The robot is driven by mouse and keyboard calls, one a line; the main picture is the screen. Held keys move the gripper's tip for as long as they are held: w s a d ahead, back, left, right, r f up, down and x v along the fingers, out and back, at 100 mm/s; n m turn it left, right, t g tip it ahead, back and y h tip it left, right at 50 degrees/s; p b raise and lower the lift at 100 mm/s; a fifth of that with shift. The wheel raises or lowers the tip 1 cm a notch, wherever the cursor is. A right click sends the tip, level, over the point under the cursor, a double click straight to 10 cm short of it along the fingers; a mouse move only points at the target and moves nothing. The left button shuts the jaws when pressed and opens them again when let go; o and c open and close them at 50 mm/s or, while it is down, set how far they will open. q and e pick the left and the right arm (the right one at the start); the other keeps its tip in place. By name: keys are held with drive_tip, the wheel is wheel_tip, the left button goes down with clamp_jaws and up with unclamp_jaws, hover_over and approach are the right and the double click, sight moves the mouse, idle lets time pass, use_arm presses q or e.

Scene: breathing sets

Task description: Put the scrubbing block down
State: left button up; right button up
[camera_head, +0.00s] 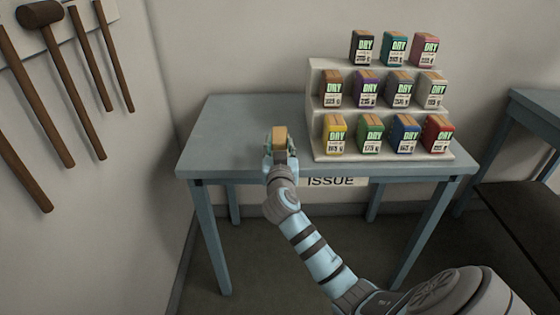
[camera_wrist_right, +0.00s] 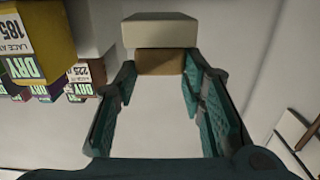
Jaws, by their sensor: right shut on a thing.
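The scrubbing block is a small block with a tan part (camera_head: 280,133) and a pale part. My right gripper (camera_head: 281,152) is shut on it, over the front of the blue-grey table (camera_head: 232,125), left of the stepped rack. In the right wrist view the block (camera_wrist_right: 160,33) shows pale and brown at the fingertips, between the teal pads of the right gripper (camera_wrist_right: 160,68). I cannot tell whether the block touches the tabletop. My left gripper is in neither view.
A white stepped rack (camera_head: 316,86) holds several coloured "DRY" packs (camera_head: 334,133) on the table's right part. An "ISSUE" label (camera_head: 331,182) is on the front edge. The tabletop left of the rack is clear. Mallets (camera_head: 62,80) hang on the left wall.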

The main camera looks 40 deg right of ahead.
wheel_tip(320, 180, down, 3)
drive_tip(key=shift+f+b, duration=0.15)
drive_tip(key=shift+b, duration=0.25)
drive_tip(key=shift+f, duration=0.15)
drive_tip(key=o, duration=0.8)
drive_tip(key=shift+f+b, duration=0.1)
drive_tip(key=shift+b, duration=0.2)
drive_tip(key=o, duration=0.4)
